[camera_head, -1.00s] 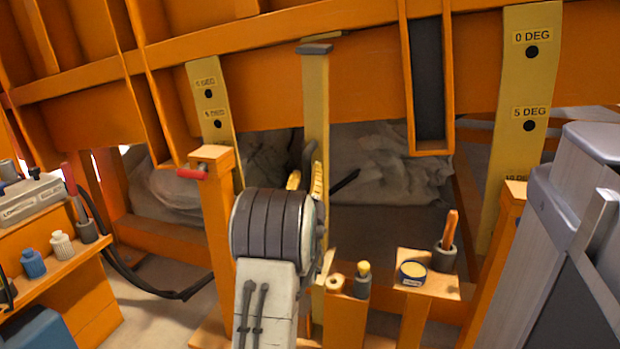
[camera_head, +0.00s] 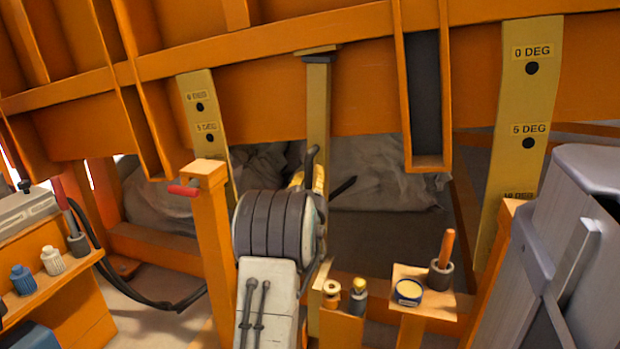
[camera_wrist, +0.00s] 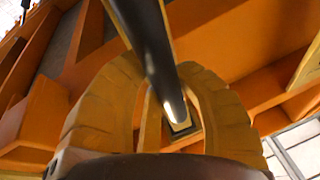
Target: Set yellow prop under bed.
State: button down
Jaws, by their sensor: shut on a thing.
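The yellow prop (camera_head: 318,110) is an upright post with a grey cap, standing in front of the orange bed frame (camera_head: 270,95). Its cap overlaps the lower edge of the bed's rail; I cannot tell whether they touch. My gripper (camera_head: 309,183) is shut around the prop at mid height, largely hidden behind my wrist. In the wrist view the yellow ribbed fingers (camera_wrist: 165,105) close in, with a dark rod crossing between them. The prop's foot is mostly hidden by my arm and a small orange stand.
An orange post with a red handle (camera_head: 205,185) stands left of my arm. A small stand (camera_head: 423,302) holds a tin and a cup to the right. Yellow degree plates (camera_head: 528,110) hang beside the bed. A bench (camera_head: 60,290) with bottles is at left, a grey cabinet at right.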

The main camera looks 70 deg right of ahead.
jog(key=shift+d, duration=0.1)
jog(key=c, duration=0.8)
grip_release()
jog(key=shift+c, duration=0.2)
jog(key=v, duration=1.2)
